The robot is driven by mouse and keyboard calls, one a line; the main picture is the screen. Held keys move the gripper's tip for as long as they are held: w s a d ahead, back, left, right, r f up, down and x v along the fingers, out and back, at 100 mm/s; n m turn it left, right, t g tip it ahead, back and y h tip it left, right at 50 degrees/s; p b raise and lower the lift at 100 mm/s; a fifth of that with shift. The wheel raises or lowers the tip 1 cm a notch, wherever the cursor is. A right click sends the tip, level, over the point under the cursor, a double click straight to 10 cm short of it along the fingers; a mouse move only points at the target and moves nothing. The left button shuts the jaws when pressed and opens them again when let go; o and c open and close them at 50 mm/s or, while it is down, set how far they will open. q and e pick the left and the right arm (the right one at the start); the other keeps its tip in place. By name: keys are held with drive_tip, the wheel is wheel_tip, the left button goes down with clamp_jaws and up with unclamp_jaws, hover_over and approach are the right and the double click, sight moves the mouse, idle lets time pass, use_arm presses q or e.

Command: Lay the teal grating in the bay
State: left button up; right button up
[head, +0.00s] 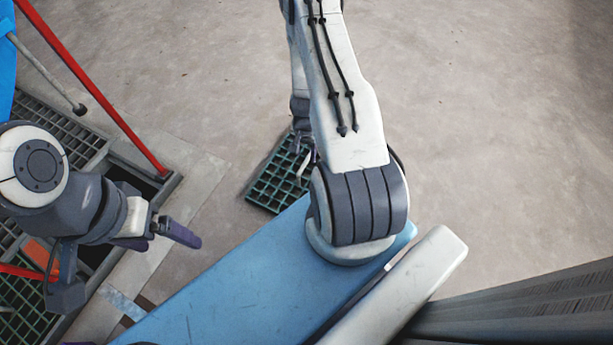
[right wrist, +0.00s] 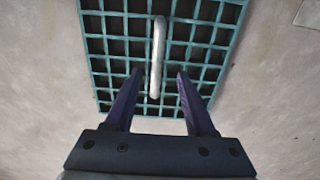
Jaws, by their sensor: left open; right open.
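The teal grating (head: 272,185) lies on the floor in the middle of the head view, partly hidden by my right arm. In the right wrist view the grating (right wrist: 115,48) fills the upper middle, with a pale bar-shaped handle (right wrist: 158,55) across its cells. My right gripper (right wrist: 158,75) is open, its two purple fingers on either side of the handle's near end, not closed on it. My left gripper (head: 185,235) is open and empty at the left, over the bay's edge. The bay (head: 130,178) is a framed floor opening at the left, dark inside, partly hidden by my left arm.
A red bar (head: 95,90) slants over the bay's frame, and another red bar (head: 18,270) lies lower left. Grey grating (head: 60,125) and green grating (head: 25,300) lie around the opening. The floor at the upper right is clear.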

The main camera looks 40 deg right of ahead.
sight(306, 160)
drive_tip(key=f+b, duration=0.4)
drive_tip(key=b, duration=0.1)
drive_tip(key=shift+s+f, duration=0.2)
drive_tip(key=shift+f, duration=0.15)
drive_tip(key=shift+r, duration=0.1)
clamp_jaws()
drive_tip(key=shift+w, duration=0.1)
idle(0.9)
